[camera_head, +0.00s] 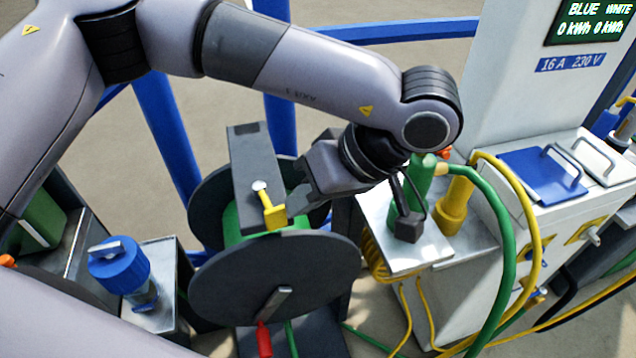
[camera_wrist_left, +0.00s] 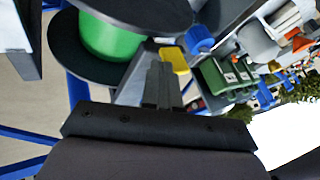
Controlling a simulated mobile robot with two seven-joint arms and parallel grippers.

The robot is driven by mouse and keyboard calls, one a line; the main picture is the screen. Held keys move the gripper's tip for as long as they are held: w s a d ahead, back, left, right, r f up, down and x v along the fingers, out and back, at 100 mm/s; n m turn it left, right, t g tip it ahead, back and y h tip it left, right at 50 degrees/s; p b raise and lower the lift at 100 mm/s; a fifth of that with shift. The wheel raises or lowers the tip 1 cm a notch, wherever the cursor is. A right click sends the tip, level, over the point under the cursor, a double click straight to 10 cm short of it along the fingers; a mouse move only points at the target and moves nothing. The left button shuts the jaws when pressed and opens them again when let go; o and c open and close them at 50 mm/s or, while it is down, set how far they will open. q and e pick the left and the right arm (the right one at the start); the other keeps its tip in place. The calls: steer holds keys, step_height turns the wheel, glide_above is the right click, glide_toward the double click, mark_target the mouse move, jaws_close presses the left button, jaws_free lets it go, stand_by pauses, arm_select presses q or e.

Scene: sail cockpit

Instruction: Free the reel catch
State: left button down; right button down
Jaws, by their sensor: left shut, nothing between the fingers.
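The cable reel has dark discs (camera_head: 275,279) and a green drum (camera_wrist_left: 112,35). A dark grey bar (camera_head: 257,165) stands over it. The catch is a yellow lever (camera_head: 272,208) on a pale round pivot at the bar's front end. It also shows in the wrist view (camera_wrist_left: 175,59), just past my fingertips. My left gripper (camera_head: 291,203) is shut and empty, with its tips close to the right side of the yellow lever. I cannot tell whether they touch it. My right gripper is not in view.
A blue-capped fitting (camera_head: 120,268) stands on a metal box at left. A white power pedestal (camera_head: 545,110) with blue and white lids stands at right. Green (camera_head: 507,240) and yellow cables hang in loops between the reel and pedestal. Blue rails (camera_head: 165,130) run behind.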

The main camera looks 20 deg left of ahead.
arm_select(q)
steer(key=shift+s+a+m+t, duration=0.3)
steer(key=shift+s+m, duration=0.1)
steer(key=shift+m, duration=0.1)
steer(key=shift+s+a+m+t+b, duration=0.1)
steer(key=shift+s+m+t+b, duration=0.2)
steer(key=shift+m+b, duration=0.1)
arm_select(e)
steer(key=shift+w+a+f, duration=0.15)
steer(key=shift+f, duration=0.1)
